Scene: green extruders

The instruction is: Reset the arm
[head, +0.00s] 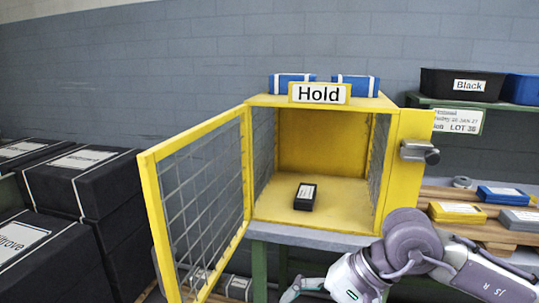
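My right arm comes in from the right, in front of the yellow "Hold" cage (265,232). Its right gripper (293,290) is low at the bottom edge of the head view, below and outside the cage floor. Only part of its fingers shows, so I cannot tell whether it is open or shut. A small black box with a white label (305,197) lies on the cage floor, apart from the gripper. My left arm and gripper are not in view.
The cage's mesh door (150,205) stands open to the left. Its latch (420,152) is on the right post. Stacked black boxes (105,185) fill the left side. Yellow, blue and grey boxes (457,212) lie on a wooden pallet at right. A black bin (440,84) sits above.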

